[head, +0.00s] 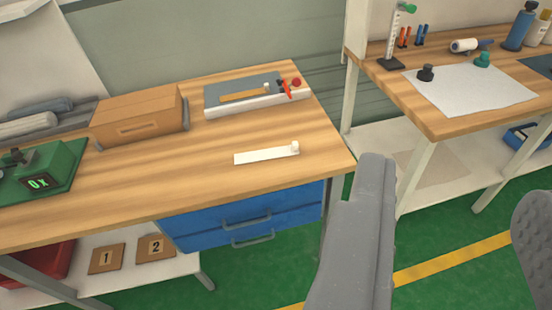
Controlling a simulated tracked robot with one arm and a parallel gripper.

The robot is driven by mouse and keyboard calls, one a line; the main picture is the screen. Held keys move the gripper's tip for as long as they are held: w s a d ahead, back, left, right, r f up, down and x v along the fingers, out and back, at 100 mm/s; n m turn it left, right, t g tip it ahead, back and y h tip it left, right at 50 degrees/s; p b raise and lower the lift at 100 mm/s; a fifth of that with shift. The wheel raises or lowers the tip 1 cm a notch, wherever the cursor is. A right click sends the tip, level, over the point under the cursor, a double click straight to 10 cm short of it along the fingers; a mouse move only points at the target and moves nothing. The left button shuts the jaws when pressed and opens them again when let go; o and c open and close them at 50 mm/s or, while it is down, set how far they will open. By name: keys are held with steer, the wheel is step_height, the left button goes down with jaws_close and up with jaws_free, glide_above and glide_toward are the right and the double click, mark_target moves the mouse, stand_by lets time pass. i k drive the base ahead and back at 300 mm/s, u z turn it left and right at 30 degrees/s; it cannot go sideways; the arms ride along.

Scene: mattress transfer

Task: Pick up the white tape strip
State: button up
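The white tape strip (262,156) lies flat on the wooden workbench (200,185), near its front right part. A small white knob-like piece stands at the strip's right end. My gripper (455,215) shows as two grey fingers, one right of the strip and one at the right picture edge. The fingers are wide apart with nothing between them. The gripper is in front of the bench and apart from the strip.
Behind the strip are a grey-topped white device (258,98) and a cardboard box (138,115). A green machine (40,172) stands at the left. Blue drawers (240,218) hang below. A second bench (455,118) is at the right. The bench around the strip is clear.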

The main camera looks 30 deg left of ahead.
mark_target(292, 150)
steer(key=u, duration=0.1)
steer(key=i, duration=0.9)
steer(key=z, duration=0.1)
